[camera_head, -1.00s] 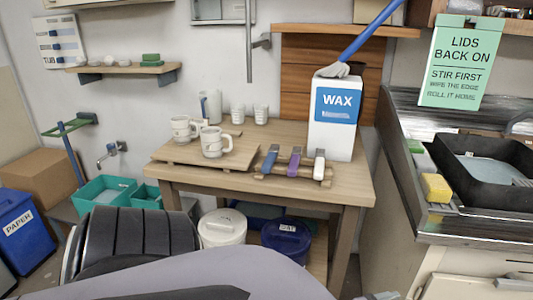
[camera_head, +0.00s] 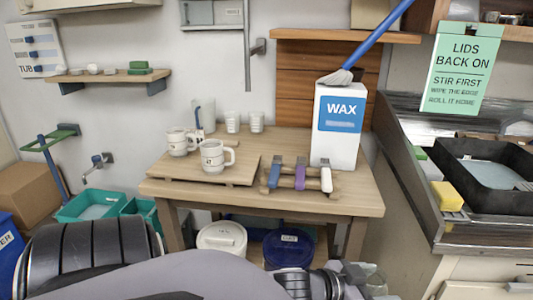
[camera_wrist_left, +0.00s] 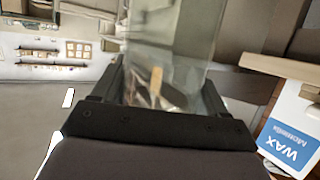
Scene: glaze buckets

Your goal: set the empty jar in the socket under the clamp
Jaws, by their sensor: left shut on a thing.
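The empty jar (camera_wrist_left: 170,45) is clear glass and fills the upper middle of the left wrist view. My left gripper (camera_wrist_left: 160,92) is shut on it, one dark finger on each side. In the head view, the left gripper (camera_head: 353,277) is at the bottom, in front of the wooden table's right side. A pale, see-through part of the jar (camera_head: 376,281) shows beside it, mostly cut off by the lower edge. I cannot make out the clamp or its socket with certainty. My right gripper is not in view.
The wooden table (camera_head: 350,203) holds mugs, a brush rack (camera_head: 300,180) and a white WAX box (camera_head: 338,145). Lidded buckets (camera_head: 222,238) stand beneath it. A metal counter with a black tray (camera_head: 485,205) is at right. A yellow sponge (camera_head: 447,196) lies near its edge.

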